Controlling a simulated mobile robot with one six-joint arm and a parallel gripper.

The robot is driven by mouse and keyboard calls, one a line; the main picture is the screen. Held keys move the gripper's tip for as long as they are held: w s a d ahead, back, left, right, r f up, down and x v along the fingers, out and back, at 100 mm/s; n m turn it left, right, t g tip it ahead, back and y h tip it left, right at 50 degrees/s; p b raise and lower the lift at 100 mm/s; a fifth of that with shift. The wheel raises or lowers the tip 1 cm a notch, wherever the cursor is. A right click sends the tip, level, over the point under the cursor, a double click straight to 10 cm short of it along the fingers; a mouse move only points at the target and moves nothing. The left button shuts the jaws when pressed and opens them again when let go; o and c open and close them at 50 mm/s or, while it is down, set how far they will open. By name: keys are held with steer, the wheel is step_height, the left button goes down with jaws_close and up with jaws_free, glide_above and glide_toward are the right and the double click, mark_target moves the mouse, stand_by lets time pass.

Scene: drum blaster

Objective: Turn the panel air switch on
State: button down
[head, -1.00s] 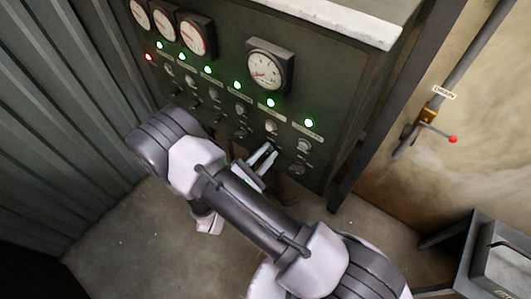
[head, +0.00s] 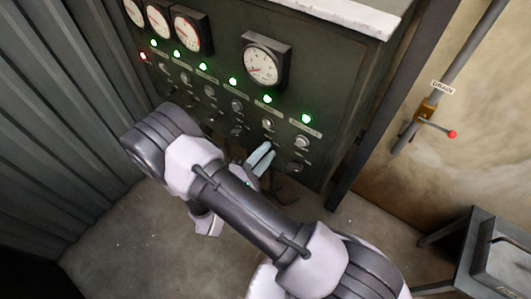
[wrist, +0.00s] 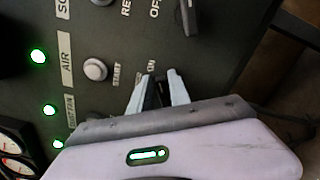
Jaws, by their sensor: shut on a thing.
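The air switch (wrist: 156,92) is a dark handle on the panel, in line with the AIR label (wrist: 66,58) and the START button (wrist: 95,69). An ON mark is printed beside it. My gripper (wrist: 157,84) has its two pale fingers on either side of this handle and is shut on it. The fingers hide part of the handle, so its exact angle is hard to tell. In the head view my gripper (head: 264,154) is at the lower panel, below a round button (head: 267,124), and the switch is hidden behind the fingers.
Another switch (wrist: 188,15) is close by. A drain valve (head: 425,112) is on the right wall. A metal table (head: 505,250) stands lower right.

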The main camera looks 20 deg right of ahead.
steer(key=c, duration=1.4)
jaws_free()
steer(key=shift+c, duration=0.2)
steer(key=p+v, duration=0.3)
steer(key=v, duration=1.4)
steer(key=shift+a, duration=0.15)
steer(key=shift+s, duration=0.1)
